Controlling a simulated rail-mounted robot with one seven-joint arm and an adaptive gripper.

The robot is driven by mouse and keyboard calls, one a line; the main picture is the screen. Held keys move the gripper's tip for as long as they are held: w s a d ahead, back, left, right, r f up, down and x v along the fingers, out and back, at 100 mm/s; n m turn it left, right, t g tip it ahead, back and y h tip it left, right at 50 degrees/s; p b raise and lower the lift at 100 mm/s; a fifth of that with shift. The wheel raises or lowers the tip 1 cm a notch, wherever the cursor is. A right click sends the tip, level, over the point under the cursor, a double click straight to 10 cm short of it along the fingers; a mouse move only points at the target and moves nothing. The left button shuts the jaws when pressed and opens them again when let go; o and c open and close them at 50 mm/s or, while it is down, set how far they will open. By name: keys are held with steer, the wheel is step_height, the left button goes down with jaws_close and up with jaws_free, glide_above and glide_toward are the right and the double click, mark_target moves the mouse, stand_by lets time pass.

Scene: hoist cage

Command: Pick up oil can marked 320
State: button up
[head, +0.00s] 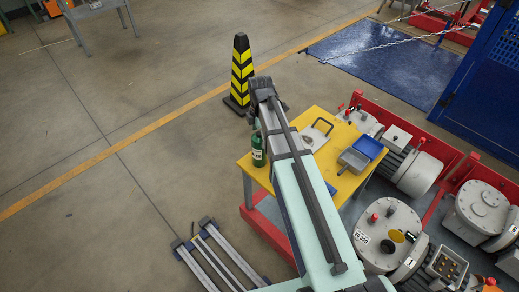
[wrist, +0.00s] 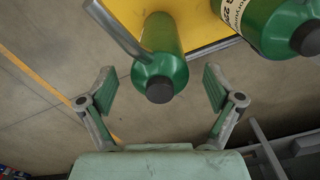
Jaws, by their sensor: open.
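In the wrist view a green can (wrist: 166,45) with a dark cap lies in line with the gap between my fingers. No label shows on it. My gripper (wrist: 158,82) is open and empty, one finger to each side of the first can's cap. In the head view a green can (head: 258,154) with a pale label stands at the yellow table's left edge.
A grey bar (wrist: 118,30) lies close beside the first can. A striped cone (head: 241,72) stands behind. Grey machines (head: 387,224) crowd the right.

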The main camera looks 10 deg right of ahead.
mark_target(259, 157)
steer(key=shift+a+f+p, duration=0.1)
steer(key=shift+f+p, duration=0.2)
steer(key=shift+f, duration=2)
steer(key=c, duration=1.7)
